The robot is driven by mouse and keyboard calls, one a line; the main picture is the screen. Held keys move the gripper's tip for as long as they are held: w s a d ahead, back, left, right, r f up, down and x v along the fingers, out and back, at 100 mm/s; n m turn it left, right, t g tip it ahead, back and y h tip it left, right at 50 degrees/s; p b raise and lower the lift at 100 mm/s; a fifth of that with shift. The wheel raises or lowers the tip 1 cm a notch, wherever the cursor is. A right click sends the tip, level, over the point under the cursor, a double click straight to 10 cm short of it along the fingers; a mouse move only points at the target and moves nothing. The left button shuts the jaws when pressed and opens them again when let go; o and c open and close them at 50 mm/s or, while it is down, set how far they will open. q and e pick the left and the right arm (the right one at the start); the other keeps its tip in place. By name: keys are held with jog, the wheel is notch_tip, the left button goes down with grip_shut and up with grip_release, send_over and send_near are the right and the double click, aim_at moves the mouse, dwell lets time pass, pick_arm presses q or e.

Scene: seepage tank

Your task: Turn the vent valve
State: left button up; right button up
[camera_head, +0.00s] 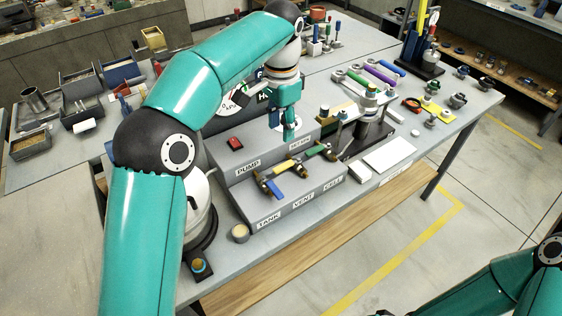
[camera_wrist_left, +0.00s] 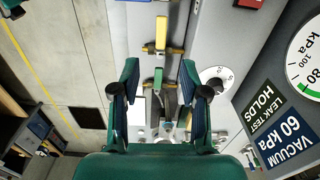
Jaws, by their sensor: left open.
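The vent valve has a yellow handle (camera_head: 285,165) and is the middle one of three brass valves on the grey stepped box, above the VENT label (camera_head: 303,201). Its handle lies along the row. In the left wrist view the yellow handle (camera_wrist_left: 161,33) shows upright in the picture, beyond the fingertips. My right gripper is out of view.
The blue tank handle (camera_head: 273,187) and green cell handle (camera_head: 318,149) flank the vent valve. A red switch (camera_head: 235,143) and a dial (camera_wrist_left: 215,78) are on the box. A stand with a metal top (camera_head: 370,112) is to the right. A white block (camera_head: 390,154) lies on the table.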

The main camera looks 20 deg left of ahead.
aim_at(282, 166)
pick_arm(q)
jog(key=f, duration=1.3)
jog(key=shift+w, duration=0.25)
grip_shut()
